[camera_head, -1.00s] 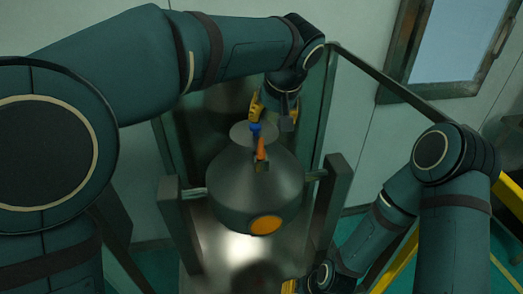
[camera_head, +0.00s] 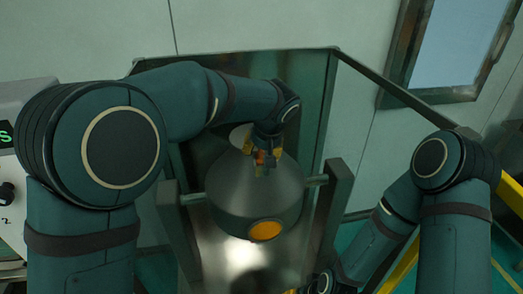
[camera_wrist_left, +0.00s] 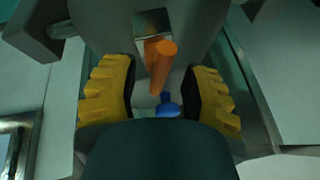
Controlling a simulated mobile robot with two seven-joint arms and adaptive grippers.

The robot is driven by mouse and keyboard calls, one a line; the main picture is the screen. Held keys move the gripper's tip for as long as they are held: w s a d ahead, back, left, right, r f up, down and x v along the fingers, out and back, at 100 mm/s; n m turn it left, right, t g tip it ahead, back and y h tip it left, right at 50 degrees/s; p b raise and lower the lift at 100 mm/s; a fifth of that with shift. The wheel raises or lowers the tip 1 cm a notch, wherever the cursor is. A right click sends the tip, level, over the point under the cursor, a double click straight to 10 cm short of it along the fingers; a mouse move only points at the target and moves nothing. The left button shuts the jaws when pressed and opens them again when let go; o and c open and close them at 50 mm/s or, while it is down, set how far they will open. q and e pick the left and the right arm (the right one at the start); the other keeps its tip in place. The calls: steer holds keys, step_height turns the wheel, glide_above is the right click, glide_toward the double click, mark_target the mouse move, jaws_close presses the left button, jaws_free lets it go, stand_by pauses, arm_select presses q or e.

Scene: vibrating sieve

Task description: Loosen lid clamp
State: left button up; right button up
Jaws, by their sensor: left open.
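The lid clamp has an orange lever (camera_wrist_left: 160,65) and a blue part (camera_wrist_left: 167,107) below it in the left wrist view. It sits on top of the rounded metal sieve vessel (camera_head: 235,205). In the head view the gripper largely hides the clamp. My left gripper (camera_head: 262,162) is over the vessel's top. In the wrist view its two yellow fingers (camera_wrist_left: 160,92) stand apart, one on each side of the lever, with visible gaps. My right gripper is mostly cut off at the bottom edge of the head view, away from the vessel.
The vessel hangs between two metal posts (camera_head: 340,195) on a steel frame. An orange round port (camera_head: 265,230) is on its front. A white panel with a green display (camera_head: 8,135) stands at the far left. A window (camera_head: 455,45) is in the back wall.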

arm_select(q)
jaws_close()
